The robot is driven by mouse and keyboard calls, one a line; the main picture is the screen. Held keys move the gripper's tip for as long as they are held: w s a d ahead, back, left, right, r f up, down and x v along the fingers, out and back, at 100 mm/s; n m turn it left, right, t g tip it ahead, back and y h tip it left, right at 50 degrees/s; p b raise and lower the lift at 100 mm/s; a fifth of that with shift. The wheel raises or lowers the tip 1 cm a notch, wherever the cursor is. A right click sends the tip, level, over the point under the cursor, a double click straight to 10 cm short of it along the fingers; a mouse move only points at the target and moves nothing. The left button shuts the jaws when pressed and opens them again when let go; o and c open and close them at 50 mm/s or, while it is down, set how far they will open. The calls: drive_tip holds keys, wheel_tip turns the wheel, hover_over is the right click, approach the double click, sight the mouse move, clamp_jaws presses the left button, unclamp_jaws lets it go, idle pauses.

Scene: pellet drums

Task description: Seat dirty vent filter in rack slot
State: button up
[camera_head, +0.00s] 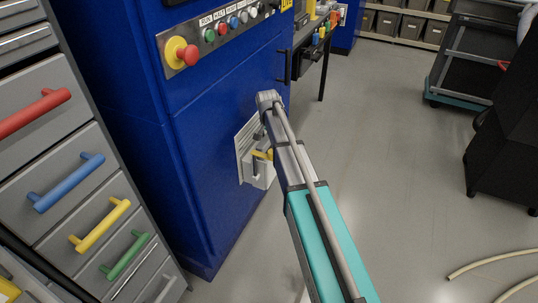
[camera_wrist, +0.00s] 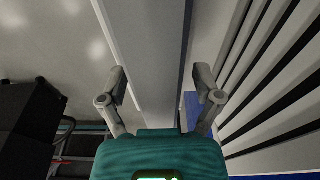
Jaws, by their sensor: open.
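My gripper (camera_wrist: 160,78) is open in the wrist view, with its two fingers spread apart. A plain grey strip (camera_wrist: 150,45) runs through the view between and beyond the fingers; I cannot tell what it is or whether it touches them. In the head view my arm hides the gripper. A pale louvred vent (camera_head: 243,138) is on the blue cabinet's side, and its slats (camera_wrist: 285,65) fill the right of the wrist view. A grey slotted holder (camera_head: 255,172) with a yellow part (camera_head: 262,155) is at the vent's lower end, partly behind my arm. I cannot identify the dirty filter.
The blue cabinet (camera_head: 200,130) carries a row of buttons (camera_head: 230,25). A drawer unit (camera_head: 65,160) with coloured handles stands at the left. Open floor (camera_head: 390,150) lies to the right, with a hose (camera_head: 495,262), a dark cart (camera_head: 465,60) and a black object (camera_head: 505,150).

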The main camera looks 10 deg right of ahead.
idle(0.5)
clamp_jaws()
